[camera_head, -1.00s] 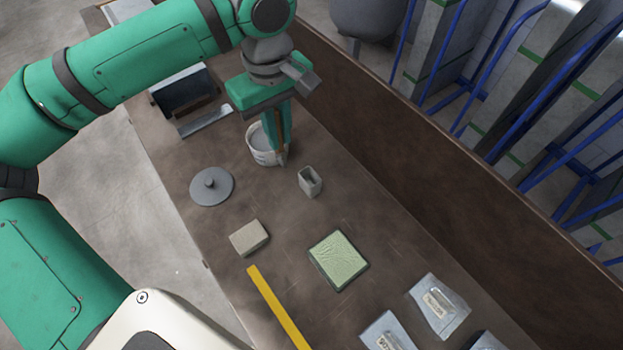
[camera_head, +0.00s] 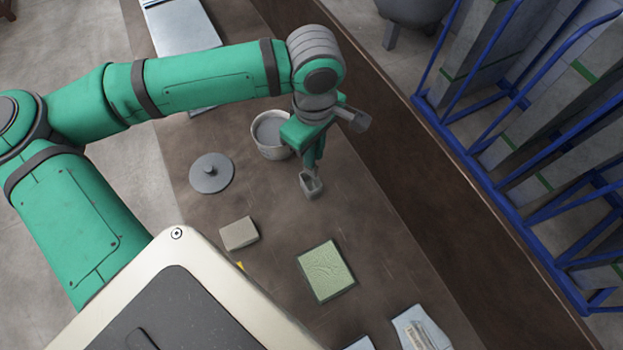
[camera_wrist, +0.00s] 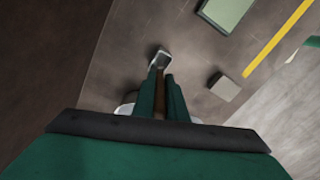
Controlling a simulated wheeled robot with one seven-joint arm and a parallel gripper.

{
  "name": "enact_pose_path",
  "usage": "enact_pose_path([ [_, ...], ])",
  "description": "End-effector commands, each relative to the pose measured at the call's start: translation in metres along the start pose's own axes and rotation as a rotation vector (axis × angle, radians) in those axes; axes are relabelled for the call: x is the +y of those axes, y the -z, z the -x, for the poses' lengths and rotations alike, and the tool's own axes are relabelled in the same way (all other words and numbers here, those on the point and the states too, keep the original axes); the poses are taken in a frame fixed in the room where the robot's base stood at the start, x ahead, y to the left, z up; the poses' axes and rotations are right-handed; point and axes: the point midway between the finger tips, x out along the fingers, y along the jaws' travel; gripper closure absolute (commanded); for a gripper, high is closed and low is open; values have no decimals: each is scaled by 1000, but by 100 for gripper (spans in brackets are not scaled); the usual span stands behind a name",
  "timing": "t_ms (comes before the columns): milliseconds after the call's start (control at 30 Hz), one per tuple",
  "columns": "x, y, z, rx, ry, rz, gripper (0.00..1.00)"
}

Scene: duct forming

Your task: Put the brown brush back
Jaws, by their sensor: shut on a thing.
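My gripper (camera_head: 312,160) is shut on the brown brush (camera_wrist: 160,84), which shows as a narrow brown strip between the two green fingers in the wrist view. Most of the brush is hidden by the fingers. A small grey open-topped holder (camera_head: 312,189) stands on the bench, right at the fingertips in the head view. It also shows just beyond the fingertips in the wrist view (camera_wrist: 161,58). I cannot tell whether the brush tip is inside the holder or above it.
A white bucket (camera_head: 268,150) stands just left of my gripper. A grey round lid (camera_head: 213,181), a beige block (camera_head: 239,234) and a green pad (camera_head: 327,272) lie on the bench (camera_head: 285,215). A raised brown board edges the bench at right, with blue racks (camera_head: 470,160) beyond.

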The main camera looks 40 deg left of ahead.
Motion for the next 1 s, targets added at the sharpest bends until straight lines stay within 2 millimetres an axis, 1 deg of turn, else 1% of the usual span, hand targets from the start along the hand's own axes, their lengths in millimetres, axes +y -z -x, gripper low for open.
enact_pose_path([
  [100,-1,-2,-22,-4,1,3,100],
  [200,-1,-1,-38,-4,1,4,100],
  [300,-1,1,-50,-2,1,5,100],
  [467,-1,1,-59,-2,1,5,100],
  [700,-1,0,-88,-3,1,4,100],
  [800,-1,1,-92,-1,0,4,100],
  [1000,-1,1,-92,0,0,4,100],
])
